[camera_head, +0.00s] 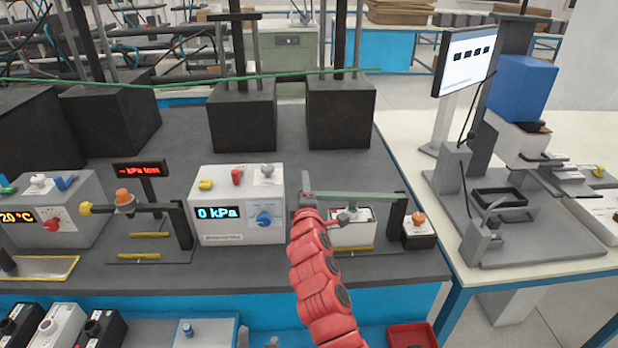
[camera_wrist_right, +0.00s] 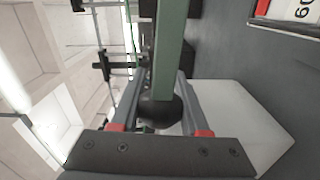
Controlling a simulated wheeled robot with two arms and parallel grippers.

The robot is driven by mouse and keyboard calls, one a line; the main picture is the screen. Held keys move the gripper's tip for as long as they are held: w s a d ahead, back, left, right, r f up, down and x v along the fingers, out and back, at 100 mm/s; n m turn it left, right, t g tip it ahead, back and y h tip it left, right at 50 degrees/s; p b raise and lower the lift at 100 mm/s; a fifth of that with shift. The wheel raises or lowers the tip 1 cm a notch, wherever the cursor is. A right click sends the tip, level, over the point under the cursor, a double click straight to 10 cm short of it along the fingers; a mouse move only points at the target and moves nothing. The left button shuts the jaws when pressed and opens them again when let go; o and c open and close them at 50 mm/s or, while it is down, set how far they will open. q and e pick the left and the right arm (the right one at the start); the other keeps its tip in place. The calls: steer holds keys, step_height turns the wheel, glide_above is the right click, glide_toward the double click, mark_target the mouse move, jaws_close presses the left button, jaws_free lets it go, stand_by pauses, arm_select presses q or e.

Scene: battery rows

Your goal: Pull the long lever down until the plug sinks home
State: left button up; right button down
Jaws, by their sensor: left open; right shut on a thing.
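The long grey-green lever (camera_head: 355,196) runs roughly level from a dark upright post (camera_head: 397,212) at its right to my right gripper at its left end. My right gripper (camera_head: 308,200) is shut on the lever's end. In the right wrist view the lever bar (camera_wrist_right: 168,55) ends in a dark rounded knob (camera_wrist_right: 160,112) between the two fingers. Under the lever stands a low white block (camera_head: 352,233) with a dark part on top; whether that is the plug, I cannot tell. My left gripper (camera_head: 257,341) is open and empty at the bottom edge, only its fingertips showing.
A white "0 kPa" box (camera_head: 240,228) stands left of the lever. A black box with an orange knob (camera_head: 418,219) is close to its right. Dark blocks (camera_head: 341,112) stand behind; a red tray (camera_head: 412,336) is in front.

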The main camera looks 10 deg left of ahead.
steer(key=shift+f+n+b, duration=0.35)
steer(key=shift+f+n, duration=0.25)
steer(key=shift+f, duration=0.85)
steer(key=shift+c, duration=2)
jaws_free()
steer(key=b+v, duration=0.1)
steer(key=v, duration=1.6)
steer(key=shift+s, duration=0.2)
